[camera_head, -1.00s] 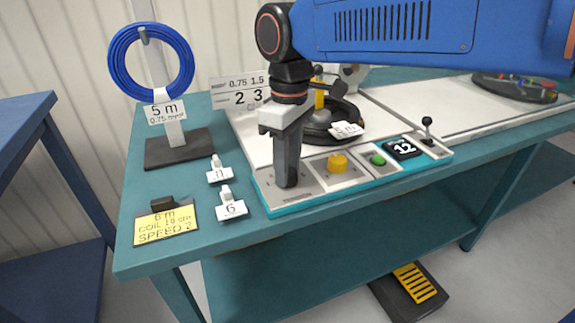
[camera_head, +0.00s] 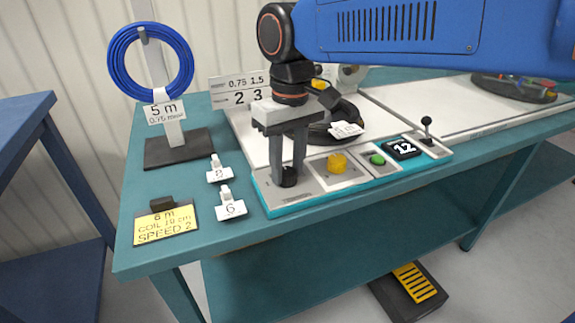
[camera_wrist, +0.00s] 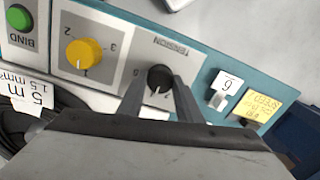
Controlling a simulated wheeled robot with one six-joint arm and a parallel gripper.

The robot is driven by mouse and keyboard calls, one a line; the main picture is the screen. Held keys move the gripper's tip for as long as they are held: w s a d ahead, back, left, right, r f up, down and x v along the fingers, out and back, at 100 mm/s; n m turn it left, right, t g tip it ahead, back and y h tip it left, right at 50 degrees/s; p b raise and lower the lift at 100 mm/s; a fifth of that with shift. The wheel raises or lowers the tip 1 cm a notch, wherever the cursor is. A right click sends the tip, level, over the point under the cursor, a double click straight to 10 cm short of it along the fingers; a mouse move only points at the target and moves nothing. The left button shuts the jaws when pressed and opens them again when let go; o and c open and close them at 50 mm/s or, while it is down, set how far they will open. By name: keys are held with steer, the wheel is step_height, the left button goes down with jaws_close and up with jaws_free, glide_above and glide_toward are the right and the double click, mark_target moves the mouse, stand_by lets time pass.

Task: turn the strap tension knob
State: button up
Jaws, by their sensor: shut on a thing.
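The strap tension knob (camera_wrist: 160,77) is a small black knob on a light panel plate marked TENSION, seen in the wrist view. In the head view it shows as a dark stub (camera_head: 289,178) at the left end of the teal-edged control panel. My gripper (camera_head: 286,172) points down over it, with one finger on each side. In the wrist view my gripper's fingers (camera_wrist: 159,88) are closed on the knob. The fingers hide part of the dial's markings, so I cannot read the setting surely.
Numbered white tags (camera_head: 231,207) and a yellow card (camera_head: 165,224) lie left. A blue cable coil (camera_head: 150,64) hangs behind.

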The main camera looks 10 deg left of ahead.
mark_target(291, 170)
steer(key=o, duration=1)
steer(key=shift+o, duration=0.2)
step_height(291, 170, up, 17)
steer(key=shift+w+d+r, duration=0.2)
steer(key=shift+w, duration=0.1)
